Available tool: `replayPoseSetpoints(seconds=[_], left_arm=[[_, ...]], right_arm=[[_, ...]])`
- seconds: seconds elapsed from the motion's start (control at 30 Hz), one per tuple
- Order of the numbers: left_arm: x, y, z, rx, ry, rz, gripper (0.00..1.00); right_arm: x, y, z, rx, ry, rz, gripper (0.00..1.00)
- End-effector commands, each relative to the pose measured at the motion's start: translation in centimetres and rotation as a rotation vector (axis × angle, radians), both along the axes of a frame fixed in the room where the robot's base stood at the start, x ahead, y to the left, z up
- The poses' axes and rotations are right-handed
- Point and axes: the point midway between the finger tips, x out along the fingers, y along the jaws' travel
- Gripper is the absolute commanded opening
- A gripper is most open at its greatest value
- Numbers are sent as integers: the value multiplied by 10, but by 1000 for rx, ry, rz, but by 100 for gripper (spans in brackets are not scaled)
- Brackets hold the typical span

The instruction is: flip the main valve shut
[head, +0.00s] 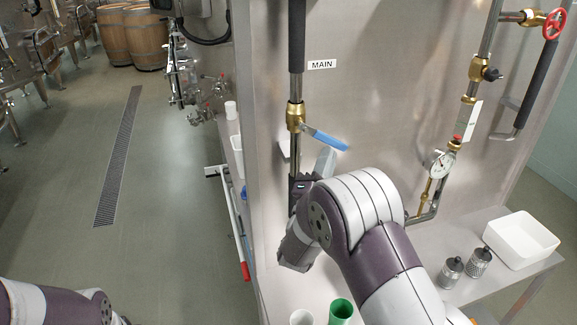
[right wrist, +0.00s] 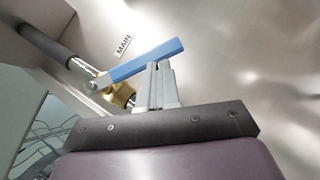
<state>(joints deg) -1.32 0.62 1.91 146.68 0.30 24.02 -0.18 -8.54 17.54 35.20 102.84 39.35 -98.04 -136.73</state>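The main valve has a brass body (head: 295,116) on a vertical pipe below the MAIN label (head: 321,64). Its blue lever (head: 326,139) points right and slightly down in the head view, across the pipe. The lever also shows in the right wrist view (right wrist: 145,64). My right gripper (head: 327,158) is just below the lever; its fingers (right wrist: 158,66) look shut together, with tips at the lever's lower edge. I cannot tell whether they touch it. The lever is not between them. My left gripper is out of view; only part of that arm shows at bottom left.
A red-wheeled valve (head: 554,24), a gauge (head: 442,163) and more piping are on the right of the steel panel. A white tub (head: 521,239), metal canisters (head: 452,270) and a green cup (head: 341,311) stand on the shelf below. The panel around the lever is clear.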

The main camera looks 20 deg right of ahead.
Motion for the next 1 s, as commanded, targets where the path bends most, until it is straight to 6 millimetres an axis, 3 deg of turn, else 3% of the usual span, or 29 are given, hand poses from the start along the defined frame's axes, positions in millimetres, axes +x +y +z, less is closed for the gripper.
replayPoseSetpoints(seconds=[0.4, 1.0], left_arm=[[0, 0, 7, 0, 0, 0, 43], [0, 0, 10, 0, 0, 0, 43]], right_arm=[[1, -24, 23, 4, -1, 0, 0], [1, -34, 40, 4, 0, 0, 0]])
